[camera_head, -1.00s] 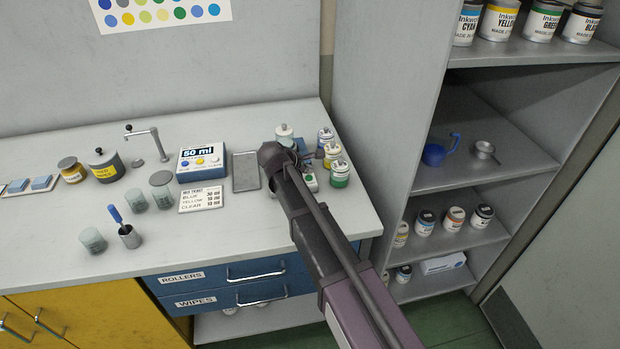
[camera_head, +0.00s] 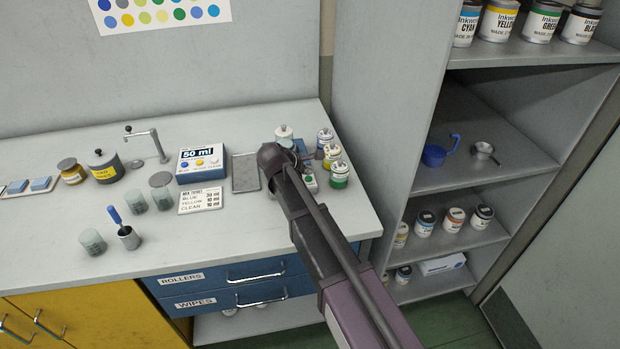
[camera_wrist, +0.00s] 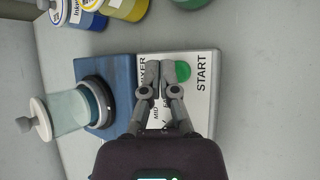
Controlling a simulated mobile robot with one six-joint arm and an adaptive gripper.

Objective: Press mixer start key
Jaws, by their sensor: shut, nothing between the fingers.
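The mixer (camera_wrist: 122,68) is a blue unit with a white panel, seen in the wrist view. A green start key (camera_wrist: 183,71) sits on the panel beside the printed word START. In the head view the green key (camera_head: 310,181) shows just right of my arm, which hides most of the mixer. My gripper (camera_wrist: 162,66) is shut and empty, its fingertips over the white panel just left of the green key in the wrist view. I cannot tell whether the tips touch the panel. A clear lidded jar (camera_wrist: 62,115) lies on the mixer's round holder side in the wrist view.
Small ink jars (camera_head: 339,174) stand close to the right of the mixer. A grey tray (camera_head: 245,172) and a blue 50 ml dispenser (camera_head: 201,165) stand to the left. A shelf unit (camera_head: 398,120) rises right of the counter.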

